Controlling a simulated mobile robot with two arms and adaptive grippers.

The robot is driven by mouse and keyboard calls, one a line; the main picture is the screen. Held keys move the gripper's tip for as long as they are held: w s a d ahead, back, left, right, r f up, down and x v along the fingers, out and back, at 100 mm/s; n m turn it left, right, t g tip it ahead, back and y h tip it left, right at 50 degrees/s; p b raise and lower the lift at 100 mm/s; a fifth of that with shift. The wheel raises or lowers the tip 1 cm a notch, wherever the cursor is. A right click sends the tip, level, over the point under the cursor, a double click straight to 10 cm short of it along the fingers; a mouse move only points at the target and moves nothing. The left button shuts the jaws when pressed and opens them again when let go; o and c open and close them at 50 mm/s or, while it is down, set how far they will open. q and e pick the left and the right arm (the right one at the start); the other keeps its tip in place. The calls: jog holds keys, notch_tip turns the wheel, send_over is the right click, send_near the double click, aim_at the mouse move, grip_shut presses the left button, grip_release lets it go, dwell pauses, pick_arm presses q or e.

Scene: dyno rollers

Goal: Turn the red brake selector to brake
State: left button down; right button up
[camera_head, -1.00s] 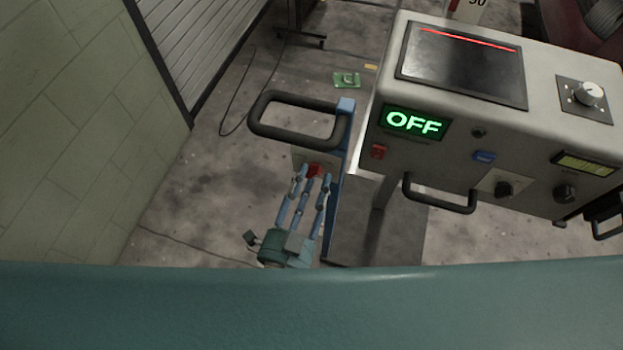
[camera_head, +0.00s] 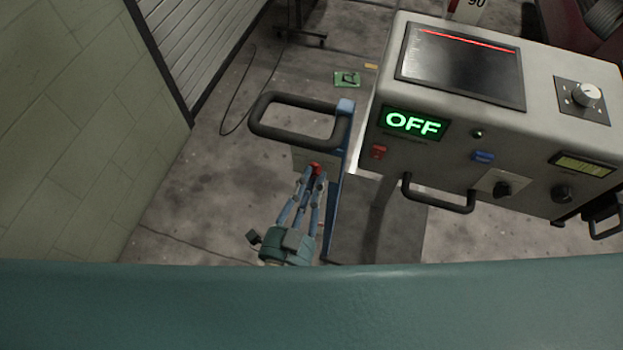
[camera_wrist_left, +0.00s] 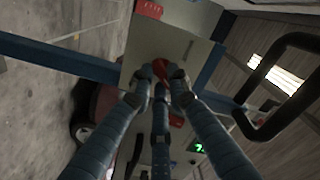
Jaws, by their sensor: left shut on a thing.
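The red brake selector (camera_head: 315,167) is mounted on a small pale panel (camera_head: 325,160) beside the blue post, under the black loop handle. In the left wrist view the selector (camera_wrist_left: 160,68) shows between my fingertips, in front of the panel (camera_wrist_left: 182,45). My left gripper (camera_head: 312,178) reaches it from below, with its fingers closed in around it; it also shows in the left wrist view (camera_wrist_left: 160,85). The fingers hide part of the selector, so I cannot read its position. My right gripper is not in view.
A grey console (camera_head: 440,165) with a green "OFF" display (camera_head: 413,122), knobs and a handle stands to the right. A black loop handle (camera_head: 290,97) tops the blue post (camera_head: 340,150). A tiled wall is at left. Floor between them is mostly open.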

pick_arm(q)
jog(key=n, duration=0.1)
jog(key=n+p, duration=0.2)
jog(key=n, duration=0.1)
jog(key=shift+r, duration=0.25)
jog(key=n+p, duration=0.2)
jog(key=n, duration=0.1)
jog(key=shift+n, duration=0.3)
jog(key=n+p, duration=0.1)
jog(key=n, duration=0.3)
jog(key=shift+n, duration=0.3)
jog(key=n, duration=0.4)
jog(key=shift+a+n, duration=0.1)
jog(key=shift+n, duration=0.2)
jog(key=c, duration=1.7)
grip_release()
jog(key=shift+o, duration=0.2)
